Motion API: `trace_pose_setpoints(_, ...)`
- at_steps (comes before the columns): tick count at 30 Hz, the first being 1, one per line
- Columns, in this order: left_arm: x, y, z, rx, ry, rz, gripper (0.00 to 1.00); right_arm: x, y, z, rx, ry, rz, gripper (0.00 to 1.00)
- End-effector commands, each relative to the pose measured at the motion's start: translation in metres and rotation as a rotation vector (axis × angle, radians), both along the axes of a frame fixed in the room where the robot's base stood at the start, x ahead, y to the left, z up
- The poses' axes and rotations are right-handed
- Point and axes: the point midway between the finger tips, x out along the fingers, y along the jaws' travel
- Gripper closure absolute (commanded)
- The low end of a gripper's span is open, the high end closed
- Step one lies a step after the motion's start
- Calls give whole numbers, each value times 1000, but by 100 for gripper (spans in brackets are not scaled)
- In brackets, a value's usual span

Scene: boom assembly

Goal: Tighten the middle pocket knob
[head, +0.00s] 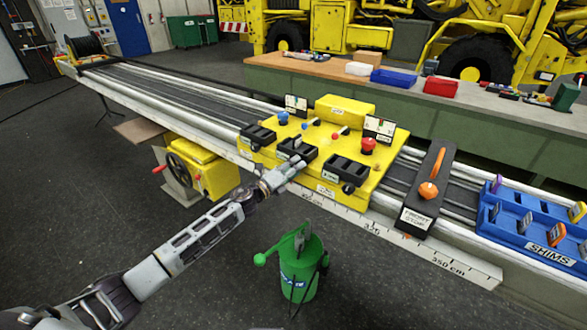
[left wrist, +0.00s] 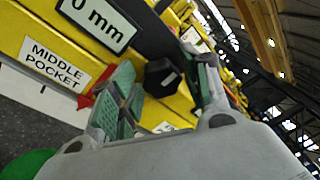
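The yellow carriage (head: 325,192) sits on the long rail and has several black pockets along its front. The middle pocket (head: 298,148) lies just behind my left gripper (head: 296,166), which hides its knob in the head view. In the left wrist view a "MIDDLE POCKET" label (left wrist: 53,62) is on the yellow front, and a black faceted knob (left wrist: 162,77) sits to its right. The green-padded fingers of my left gripper (left wrist: 160,72) are apart, one on each side of the knob. I cannot tell whether they touch it. My right gripper is not in view.
A front stop (head: 428,190) with an orange knob and a blue shims tray (head: 530,245) stand to the right on the rail. A green canister (head: 300,270) stands on the floor below my left forearm. A ruler strip (head: 400,238) runs along the rail's front.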

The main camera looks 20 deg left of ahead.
Motion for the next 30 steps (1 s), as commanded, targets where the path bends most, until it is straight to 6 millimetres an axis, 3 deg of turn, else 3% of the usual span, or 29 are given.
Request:
trace_pose_setpoints(8, 0, 1, 1, -1, 0, 2, 42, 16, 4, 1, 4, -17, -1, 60)
trace_pose_setpoints(11, 0, 1, 1, -1, 0, 2, 42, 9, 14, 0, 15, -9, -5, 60)
trace_pose_setpoints(20, -7, 5, 0, -2, 0, 2, 42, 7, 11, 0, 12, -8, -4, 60)
trace_pose_setpoints(30, -30, 15, -2, -2, 1, 1, 42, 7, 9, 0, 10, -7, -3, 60)
